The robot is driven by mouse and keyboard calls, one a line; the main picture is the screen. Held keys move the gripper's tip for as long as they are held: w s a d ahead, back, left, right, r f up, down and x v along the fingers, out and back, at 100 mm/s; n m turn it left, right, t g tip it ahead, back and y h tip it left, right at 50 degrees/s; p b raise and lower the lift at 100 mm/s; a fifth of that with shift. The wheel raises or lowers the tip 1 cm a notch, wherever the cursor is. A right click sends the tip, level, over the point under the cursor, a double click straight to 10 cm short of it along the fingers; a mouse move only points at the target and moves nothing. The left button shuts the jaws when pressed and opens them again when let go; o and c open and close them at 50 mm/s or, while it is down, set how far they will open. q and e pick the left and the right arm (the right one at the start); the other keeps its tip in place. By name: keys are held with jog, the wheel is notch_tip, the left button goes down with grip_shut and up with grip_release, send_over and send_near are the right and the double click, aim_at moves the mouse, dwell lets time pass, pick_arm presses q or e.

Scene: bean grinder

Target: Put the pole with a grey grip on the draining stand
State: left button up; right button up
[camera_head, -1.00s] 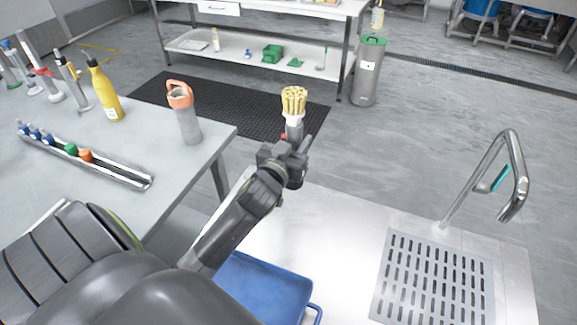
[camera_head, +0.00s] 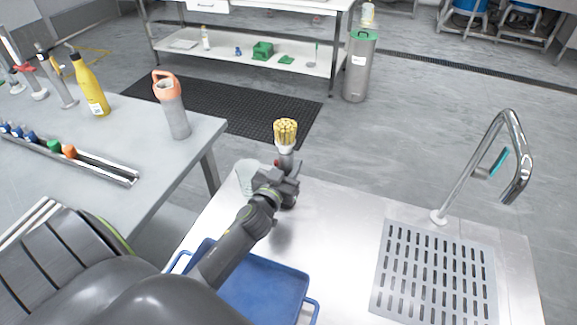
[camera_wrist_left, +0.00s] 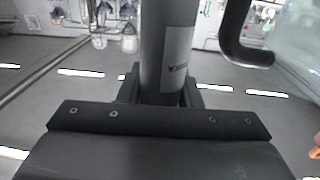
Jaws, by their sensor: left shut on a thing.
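My left gripper (camera_head: 283,183) is shut on a pole with a grey grip (camera_head: 285,160). The pole stands about upright, with a white collar and a bundle of yellow rods or bristles at its top. In the left wrist view its dark grey shaft (camera_wrist_left: 167,45) with a white label rises between the fingers. The gripper is at the back left of the metal counter; its exact height is unclear. The draining stand (camera_head: 433,270), a slotted grey plate in the counter beside the tap, is empty and well to the right. My right gripper is not in view.
A curved tap (camera_head: 510,165) rises behind the draining stand. A blue tray (camera_head: 262,285) lies below my left arm. A pale object (camera_head: 249,176) is just left of the gripper. A grey table (camera_head: 130,190) with bottles stands at left. The counter between gripper and stand is clear.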

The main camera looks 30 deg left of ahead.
pick_arm(q)
jog(key=o, duration=1)
jog(key=shift+f, duration=0.1)
jog(key=shift+o, duration=0.2)
jog(key=shift+r, duration=0.2)
jog(key=s+d+b, duration=0.1)
jog(key=s, duration=0.6)
jog(key=shift+s+d, duration=0.15)
jog(key=shift+s, duration=0.05)
jog(key=shift+f, duration=0.1)
